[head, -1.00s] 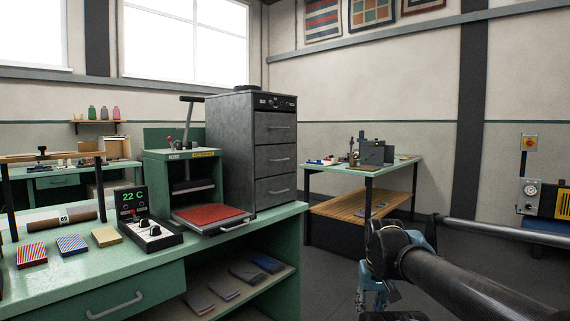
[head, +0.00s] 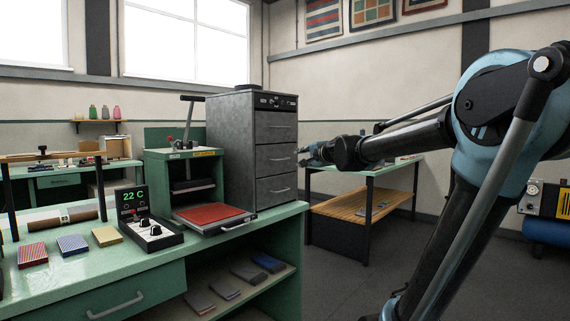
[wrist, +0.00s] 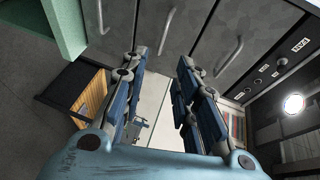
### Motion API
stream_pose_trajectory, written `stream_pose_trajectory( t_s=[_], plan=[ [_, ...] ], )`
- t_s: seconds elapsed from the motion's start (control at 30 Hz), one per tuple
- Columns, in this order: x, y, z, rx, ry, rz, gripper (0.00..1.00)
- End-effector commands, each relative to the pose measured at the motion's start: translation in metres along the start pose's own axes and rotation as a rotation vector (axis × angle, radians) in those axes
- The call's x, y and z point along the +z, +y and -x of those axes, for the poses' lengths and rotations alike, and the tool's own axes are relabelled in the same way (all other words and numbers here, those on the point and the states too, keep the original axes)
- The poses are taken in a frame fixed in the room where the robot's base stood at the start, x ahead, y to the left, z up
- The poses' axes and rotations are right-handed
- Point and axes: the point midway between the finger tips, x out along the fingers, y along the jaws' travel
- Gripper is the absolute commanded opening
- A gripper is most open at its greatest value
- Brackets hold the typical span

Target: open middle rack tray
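The grey metal rack (head: 230,150) stands on the green bench, with three trays stacked under a control panel. The middle rack tray (head: 268,158) looks shut, flush with the trays above and below. Its bar handle (wrist: 166,32) shows in the wrist view, ahead of the gap between my fingertips. My gripper (head: 304,155) is just right of the rack front at about the middle tray's height. In the wrist view my gripper (wrist: 162,60) is open, with nothing between its fingers. The handle appears just beyond the fingertips; I cannot tell whether they touch it.
The top tray handle (wrist: 229,56) and bottom tray handle (wrist: 100,14) lie on either side of the middle one. A press with a red pad (head: 208,214) stands left of the rack. A side table (head: 340,203) is behind my forearm. Open floor lies right of the bench.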

Motion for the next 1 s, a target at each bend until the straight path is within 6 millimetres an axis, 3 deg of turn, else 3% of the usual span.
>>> stream_pose_trajectory(
  t_s=[0.27, 1.0],
  plan=[
    [-0.003, -0.005, -0.019, -0.010, 0.007, -0.017, 0.28],
    [-0.003, -0.005, -0.106, -0.009, 0.007, -0.015, 0.28]
  ],
)
